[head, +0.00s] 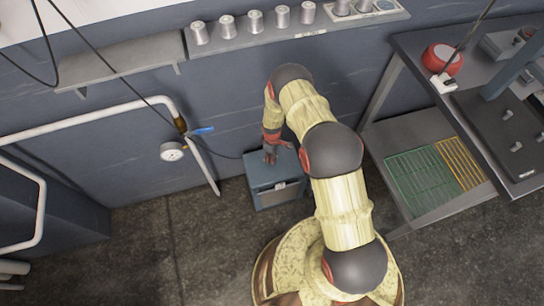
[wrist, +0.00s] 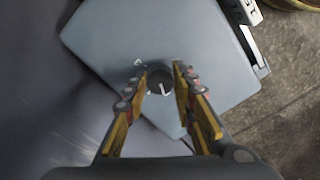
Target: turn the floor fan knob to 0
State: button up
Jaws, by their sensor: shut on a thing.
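The floor fan (head: 275,182) is a blue-grey box on the floor against the wall in the head view. In the wrist view its flat grey top (wrist: 165,45) fills the upper middle. A round dark knob (wrist: 160,82) with a pale pointer line sits on that top. My gripper (wrist: 161,84) comes down from above with its fingertips on both sides of the knob, shut on it. In the head view my gripper (head: 271,158) is at the box's top, and the knob is hidden. Two small pale marks lie beside the knob; I cannot read them.
A pipe with a gauge (head: 172,151) and a blue valve handle (head: 202,131) is left of the box. A shelf with several metal cans (head: 255,22) hangs above. A metal table (head: 410,50) with a lower shelf stands right. Bare floor lies left of my base.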

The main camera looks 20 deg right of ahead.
jog(key=o, duration=1.2)
jog(key=shift+c, duration=0.2)
notch_tip(320, 180, up, 12)
dwell(0.4)
